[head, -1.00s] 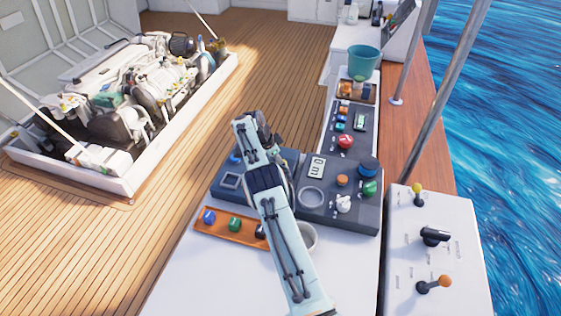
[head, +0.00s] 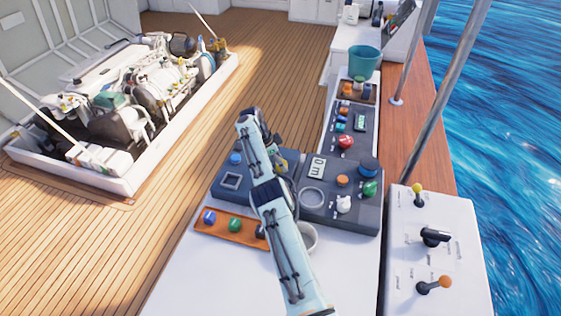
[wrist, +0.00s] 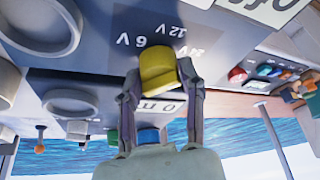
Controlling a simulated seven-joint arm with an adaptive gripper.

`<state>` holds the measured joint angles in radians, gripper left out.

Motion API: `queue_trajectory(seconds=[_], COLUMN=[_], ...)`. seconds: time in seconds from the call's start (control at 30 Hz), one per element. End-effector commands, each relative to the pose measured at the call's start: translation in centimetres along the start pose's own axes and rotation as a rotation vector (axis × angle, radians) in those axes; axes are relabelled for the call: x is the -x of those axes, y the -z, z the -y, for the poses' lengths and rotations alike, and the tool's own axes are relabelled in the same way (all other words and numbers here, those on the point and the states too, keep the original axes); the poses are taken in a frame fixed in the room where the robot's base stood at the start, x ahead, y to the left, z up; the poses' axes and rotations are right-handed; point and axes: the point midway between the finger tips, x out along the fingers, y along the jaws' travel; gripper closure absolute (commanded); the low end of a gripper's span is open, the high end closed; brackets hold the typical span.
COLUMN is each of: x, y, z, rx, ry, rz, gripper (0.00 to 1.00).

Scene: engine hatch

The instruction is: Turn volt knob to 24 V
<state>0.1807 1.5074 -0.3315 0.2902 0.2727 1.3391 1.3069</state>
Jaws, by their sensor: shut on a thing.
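The volt knob (wrist: 157,62) is yellow and sits on a dark panel in the wrist view, which shows the panel upside down. My gripper (wrist: 159,80) has one finger on each side of the knob and is shut on it. Printed marks 6 V (wrist: 130,40), 12 V (wrist: 172,30) and a partly covered 24 mark (wrist: 197,51) lie around the knob. I cannot tell which mark the knob points to. In the head view my arm stands over the grey console (head: 340,212) and mostly hides the knob and my fingers.
On the console are a white knob (head: 344,204), a green knob (head: 370,188), an orange knob (head: 342,180) and a round ring (head: 312,197). An orange tray (head: 217,231) with coloured knobs lies in front. A white lever box (head: 410,260) stands at the right.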

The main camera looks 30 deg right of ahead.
Motion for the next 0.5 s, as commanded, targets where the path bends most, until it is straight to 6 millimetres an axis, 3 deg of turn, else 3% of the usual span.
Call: queue_trajectory(seconds=[0.03,0.1,0.37,0.5], x=[-0.1,-0.1,0.0,1.0], y=[0.0,0.0,0.0,0.0], z=[-0.1,-0.1,0.0,0.0], rx=[-0.001,0.000,0.000,0.000], ry=[-0.004,-0.004,-0.002,0.001], rz=[0.001,0.001,0.000,0.000], gripper=[0.53,0.37,0.37,0.37])
